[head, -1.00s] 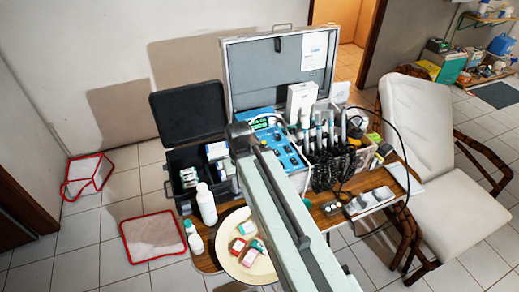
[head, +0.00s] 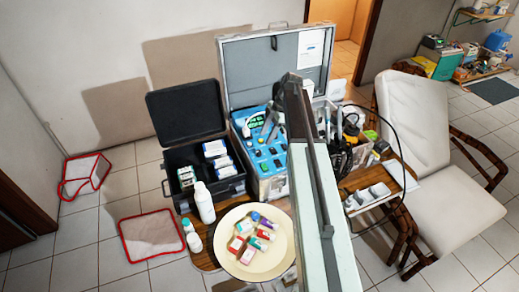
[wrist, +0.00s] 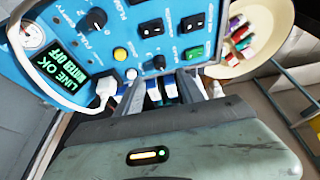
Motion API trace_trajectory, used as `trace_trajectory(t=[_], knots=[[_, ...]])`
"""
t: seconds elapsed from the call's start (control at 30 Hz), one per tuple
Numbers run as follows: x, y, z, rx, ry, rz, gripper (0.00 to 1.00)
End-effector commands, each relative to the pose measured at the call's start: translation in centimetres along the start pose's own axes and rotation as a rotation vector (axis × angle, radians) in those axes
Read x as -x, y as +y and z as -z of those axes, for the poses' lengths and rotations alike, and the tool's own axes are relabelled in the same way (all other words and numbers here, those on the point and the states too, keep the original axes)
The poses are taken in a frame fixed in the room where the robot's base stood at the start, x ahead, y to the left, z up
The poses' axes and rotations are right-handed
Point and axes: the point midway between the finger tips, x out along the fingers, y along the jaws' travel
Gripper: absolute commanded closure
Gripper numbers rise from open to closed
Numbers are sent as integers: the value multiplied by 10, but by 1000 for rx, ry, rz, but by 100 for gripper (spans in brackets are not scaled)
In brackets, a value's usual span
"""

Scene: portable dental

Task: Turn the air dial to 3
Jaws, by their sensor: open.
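The blue control panel (head: 262,148) sits in the open metal case in the head view, partly behind my arm. I cannot read which one is the air dial, nor any setting of 3. My gripper (wrist: 162,88) is open, its fingers at the panel's lower edge, with no knob between them. A green-lettered display (wrist: 62,72) reads "LINE OK" and "WATER OFF".
A round gauge (wrist: 32,36) and rocker switches, one green (wrist: 194,53), share the panel. A white plug with a cable (wrist: 105,90) is close left of my fingers.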

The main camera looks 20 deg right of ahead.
Motion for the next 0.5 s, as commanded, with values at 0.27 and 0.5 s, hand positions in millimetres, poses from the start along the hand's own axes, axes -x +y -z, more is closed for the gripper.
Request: trace_trajectory(t=[0.27,0.5], knots=[[-39,-1,-3,-2,-1,0,55],[-77,-1,-3,-3,-2,-1,55]])
